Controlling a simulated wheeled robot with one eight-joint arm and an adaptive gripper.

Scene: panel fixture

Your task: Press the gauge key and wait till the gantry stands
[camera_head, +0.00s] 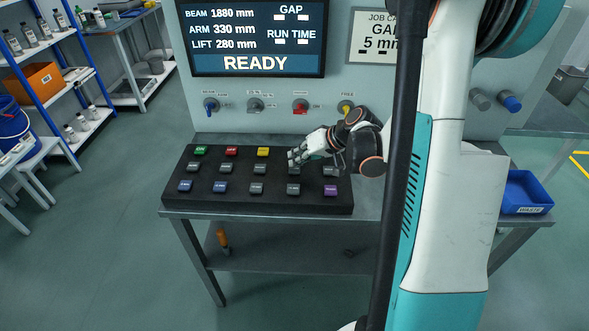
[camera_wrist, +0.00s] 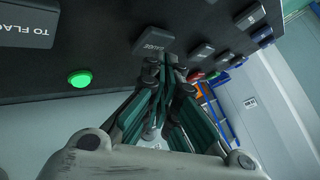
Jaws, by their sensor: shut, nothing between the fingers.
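The gauge key, a dark key marked GAUGE (camera_wrist: 153,40), shows in the wrist view just beyond my fingertips. My gripper (camera_wrist: 168,62) is shut and empty, its tips at the key's edge; I cannot tell whether they touch. In the head view my gripper (camera_head: 293,157) is over the right half of the black key panel (camera_head: 240,205) and hides part of its upper rows. The screen (camera_head: 257,35) reads BEAM 1880 mm, ARM 330 mm, LIFT 280 mm and READY; GAP and RUN TIME show only blank dashes. I cannot make out a gantry.
Several other keys surround the gauge key, among them a TO FLAG key (camera_wrist: 35,30). A green light (camera_wrist: 80,79) glows. Knobs line the wall, including a red one (camera_head: 300,106). A blue waste bin (camera_head: 525,193) stands right. My arm partly covers the job card (camera_head: 374,38).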

